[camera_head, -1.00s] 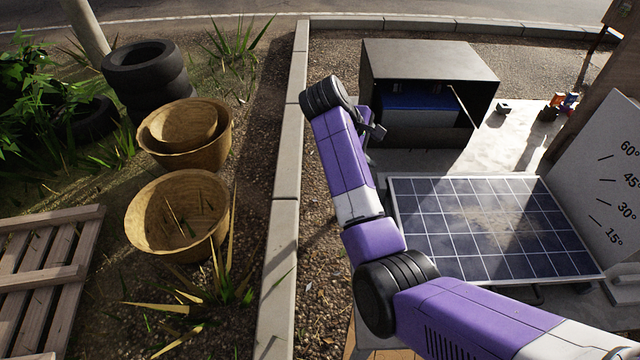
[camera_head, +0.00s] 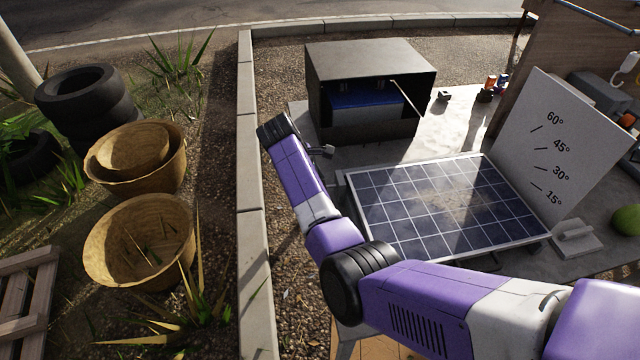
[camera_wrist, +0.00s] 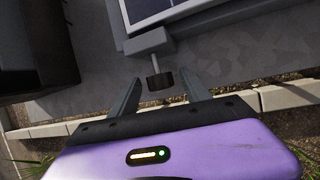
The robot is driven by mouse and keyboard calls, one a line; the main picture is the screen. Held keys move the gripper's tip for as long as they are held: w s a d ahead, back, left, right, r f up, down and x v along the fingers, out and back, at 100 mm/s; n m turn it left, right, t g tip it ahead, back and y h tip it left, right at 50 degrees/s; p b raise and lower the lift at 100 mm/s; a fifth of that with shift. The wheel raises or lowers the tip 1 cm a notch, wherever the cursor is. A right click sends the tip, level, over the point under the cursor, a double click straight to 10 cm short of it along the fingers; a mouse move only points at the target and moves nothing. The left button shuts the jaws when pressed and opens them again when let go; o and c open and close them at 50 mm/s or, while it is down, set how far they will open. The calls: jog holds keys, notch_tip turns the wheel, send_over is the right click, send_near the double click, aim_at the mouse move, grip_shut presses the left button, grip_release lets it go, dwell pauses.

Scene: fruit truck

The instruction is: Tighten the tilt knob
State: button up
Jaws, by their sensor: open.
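The solar panel (camera_head: 440,205) lies tilted low beside a white angle board (camera_head: 565,150) marked 15° to 60°. In the wrist view, a small dark knob (camera_wrist: 159,82) sits on a short stem from a grey bracket (camera_wrist: 146,42) near the panel's frame (camera_wrist: 165,12). My gripper (camera_wrist: 161,78) is open, one finger on each side of the knob, with visible gaps on both sides. I cannot tell how deep the knob sits between the fingertips. In the head view, my gripper (camera_head: 322,150) is at the panel's far left corner; the knob is not distinguishable there.
An open dark box (camera_head: 365,125) with a blue unit inside stands behind the panel, close to my gripper. A white handled block (camera_head: 576,238) and small items (camera_head: 490,88) are on the table. A concrete kerb (camera_head: 247,200), baskets (camera_head: 140,235) and tyres (camera_head: 85,95) are left.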

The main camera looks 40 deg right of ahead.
jog(key=shift+d+f, duration=0.1)
jog(key=shift+f, duration=0.1)
grip_shut()
jog(key=shift+s, duration=0.15)
